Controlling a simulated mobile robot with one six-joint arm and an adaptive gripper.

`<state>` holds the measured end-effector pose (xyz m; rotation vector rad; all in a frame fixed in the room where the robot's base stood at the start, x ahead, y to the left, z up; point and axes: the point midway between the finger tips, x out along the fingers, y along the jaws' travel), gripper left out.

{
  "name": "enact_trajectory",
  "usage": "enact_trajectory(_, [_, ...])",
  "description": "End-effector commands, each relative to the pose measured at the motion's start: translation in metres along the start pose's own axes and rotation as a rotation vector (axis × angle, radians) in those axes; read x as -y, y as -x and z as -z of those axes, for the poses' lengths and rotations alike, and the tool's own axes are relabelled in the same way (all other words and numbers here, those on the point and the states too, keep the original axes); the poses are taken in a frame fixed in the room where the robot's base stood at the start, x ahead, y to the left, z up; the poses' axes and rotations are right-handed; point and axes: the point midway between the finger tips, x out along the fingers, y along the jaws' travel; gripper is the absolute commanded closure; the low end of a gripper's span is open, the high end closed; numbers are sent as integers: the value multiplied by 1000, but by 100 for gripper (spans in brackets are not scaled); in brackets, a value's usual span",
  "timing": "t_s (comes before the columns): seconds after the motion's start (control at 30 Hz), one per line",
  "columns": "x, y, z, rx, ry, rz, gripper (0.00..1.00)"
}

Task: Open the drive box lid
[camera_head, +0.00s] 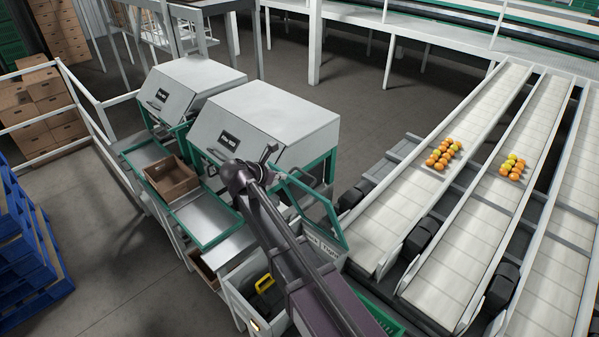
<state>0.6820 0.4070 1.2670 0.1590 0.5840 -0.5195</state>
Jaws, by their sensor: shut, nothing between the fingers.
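I cannot tell for sure which part is the drive box lid. A white box (238,300) with a yellow handle-like part (264,283) inside stands at the bottom, left of my arm, its top open to view. A green-framed clear panel (342,232) stands tilted above it, partly behind my arm. A pale panel with dark lettering (326,247) is just below that frame. My gripper (270,152) is small and dark, in front of the nearer grey hood, up and left of the green-framed panel. It looks shut and empty, and seems apart from the panel.
Two grey sloped hoods (285,107) (196,72) stand behind on green frames. A brown carton (170,180) sits on the left bench. Blue pallets (30,250) are at left; the floor between is clear.

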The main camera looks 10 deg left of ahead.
Motion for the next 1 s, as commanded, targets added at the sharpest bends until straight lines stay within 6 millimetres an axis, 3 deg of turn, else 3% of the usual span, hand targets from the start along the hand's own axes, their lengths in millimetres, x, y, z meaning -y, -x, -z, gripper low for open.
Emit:
enact_trajectory(0.57, [-1,-10,2,0,0,-1,100])
enact_trajectory(1.0, [-1,-61,4,0,-1,0,100])
